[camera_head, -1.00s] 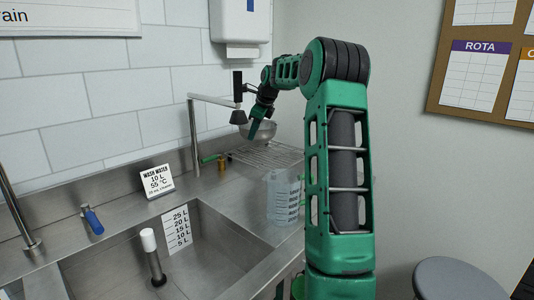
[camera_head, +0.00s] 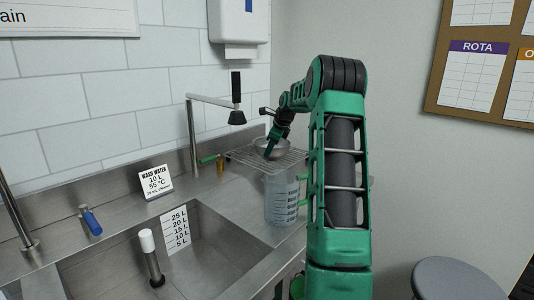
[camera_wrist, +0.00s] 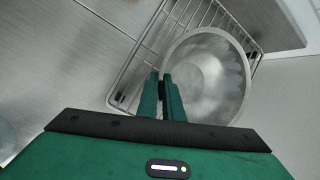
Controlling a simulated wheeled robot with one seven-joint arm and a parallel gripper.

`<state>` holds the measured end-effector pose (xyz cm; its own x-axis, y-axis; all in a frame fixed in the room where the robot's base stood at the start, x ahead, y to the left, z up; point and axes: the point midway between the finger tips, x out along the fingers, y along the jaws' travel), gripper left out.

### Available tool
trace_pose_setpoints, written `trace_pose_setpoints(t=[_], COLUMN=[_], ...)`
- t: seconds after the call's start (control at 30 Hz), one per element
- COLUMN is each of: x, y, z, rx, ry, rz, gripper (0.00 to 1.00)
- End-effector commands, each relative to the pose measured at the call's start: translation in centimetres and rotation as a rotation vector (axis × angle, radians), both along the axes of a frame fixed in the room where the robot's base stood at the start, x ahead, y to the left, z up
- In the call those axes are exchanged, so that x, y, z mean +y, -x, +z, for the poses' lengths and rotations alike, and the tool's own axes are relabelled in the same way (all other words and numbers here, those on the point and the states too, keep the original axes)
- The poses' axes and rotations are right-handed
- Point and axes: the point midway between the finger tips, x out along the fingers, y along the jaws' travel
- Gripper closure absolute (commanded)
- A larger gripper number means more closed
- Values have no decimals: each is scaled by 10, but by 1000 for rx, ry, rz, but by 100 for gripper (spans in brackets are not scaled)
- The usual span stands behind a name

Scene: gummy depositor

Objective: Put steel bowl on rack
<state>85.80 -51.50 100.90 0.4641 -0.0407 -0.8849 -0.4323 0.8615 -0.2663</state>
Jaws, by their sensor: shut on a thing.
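The steel bowl (camera_wrist: 215,70) is round, shiny and upright in the wrist view. In the head view the bowl (camera_head: 273,142) shows partly behind my gripper. My gripper (camera_wrist: 168,80) is shut on the bowl's near-left rim; it also shows in the head view (camera_head: 268,153). The wire rack (camera_wrist: 142,62) lies under and to the left of the bowl in the wrist view. In the head view the rack (camera_head: 245,156) lies on the steel counter at the back right. The bowl is over the rack; I cannot tell whether it touches the wires.
A clear measuring jug (camera_head: 281,200) stands in front of the rack. The sink (camera_head: 200,245) with an upright white-topped tube (camera_head: 149,246) is at the front left.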

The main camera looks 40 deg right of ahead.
Motion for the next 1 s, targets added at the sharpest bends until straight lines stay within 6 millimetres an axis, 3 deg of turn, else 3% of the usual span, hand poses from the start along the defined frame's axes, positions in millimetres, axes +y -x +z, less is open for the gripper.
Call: trace_pose_setpoints(t=[0.23,0.3,0.33,0.7,1.0], x=[0,0,0,0,1], y=[0,0,0,2,25], z=[-1,0,0,4,49], rx=[-1,-1,-1,-1,-3], ry=[1,1,1,1,3], rz=[0,0,0,0,-3], gripper=[100,77,75,75,75])
